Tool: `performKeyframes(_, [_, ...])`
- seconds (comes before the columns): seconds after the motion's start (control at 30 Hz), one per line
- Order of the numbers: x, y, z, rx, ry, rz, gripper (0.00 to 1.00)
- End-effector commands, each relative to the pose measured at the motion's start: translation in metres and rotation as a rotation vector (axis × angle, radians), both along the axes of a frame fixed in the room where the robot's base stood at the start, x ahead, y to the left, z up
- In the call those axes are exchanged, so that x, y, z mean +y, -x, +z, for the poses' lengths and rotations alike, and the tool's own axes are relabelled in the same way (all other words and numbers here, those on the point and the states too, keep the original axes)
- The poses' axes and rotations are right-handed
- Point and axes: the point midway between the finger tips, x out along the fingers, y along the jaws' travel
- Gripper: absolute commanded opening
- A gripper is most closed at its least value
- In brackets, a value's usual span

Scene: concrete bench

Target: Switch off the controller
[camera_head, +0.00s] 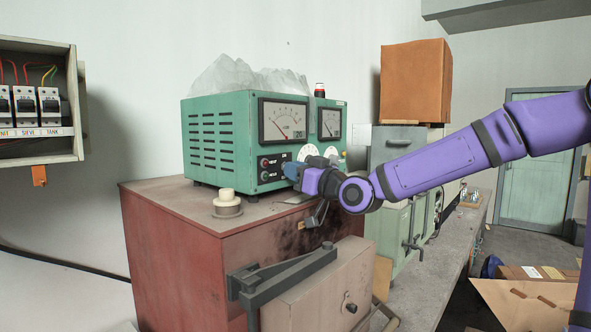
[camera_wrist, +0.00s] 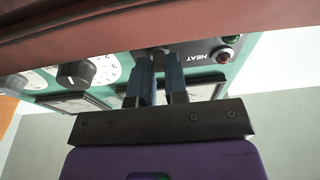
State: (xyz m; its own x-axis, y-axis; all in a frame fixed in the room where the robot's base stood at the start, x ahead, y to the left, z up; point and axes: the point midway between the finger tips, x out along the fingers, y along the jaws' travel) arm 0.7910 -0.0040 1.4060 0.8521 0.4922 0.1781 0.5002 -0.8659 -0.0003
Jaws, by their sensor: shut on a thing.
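The controller (camera_head: 217,140) is a green metal box with side vents, two needle meters and white dials on its front. It stands on a rusty red cabinet. A black panel on its front carries red indicators and small labels; in the wrist view the panel (camera_wrist: 198,50) reads HEAT upside down. My gripper (camera_head: 290,170) is at the front, right beside that panel. In the wrist view my gripper (camera_wrist: 160,62) has its blue fingers close together at the panel edge, shut on a small dark control, mostly hidden. A black knob (camera_wrist: 76,73) with a white dial is left of the fingers.
The red cabinet (camera_head: 170,225) has a grey bracket (camera_head: 290,270) at its front. A breaker box (camera_head: 35,150) hangs at left. An orange-brown box (camera_head: 415,82) stands behind my arm.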

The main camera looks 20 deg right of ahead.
Motion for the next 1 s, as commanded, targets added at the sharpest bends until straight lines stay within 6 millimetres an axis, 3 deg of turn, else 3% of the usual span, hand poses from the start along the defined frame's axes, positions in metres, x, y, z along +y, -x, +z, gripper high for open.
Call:
performKeyframes(0.47, [0.0000,-0.0002,-0.0010,-0.017,-0.010,0.000,0.00])
performKeyframes(0.5, [0.0000,-0.0002,-0.0010,-0.017,-0.010,0.000,0.16])
performKeyframes(0.6, [0.0000,-0.0002,-0.0010,-0.017,-0.010,0.000,0.39])
performKeyframes(1.0, [-0.0026,0.0027,-0.0018,-0.017,-0.010,-0.002,0.39])
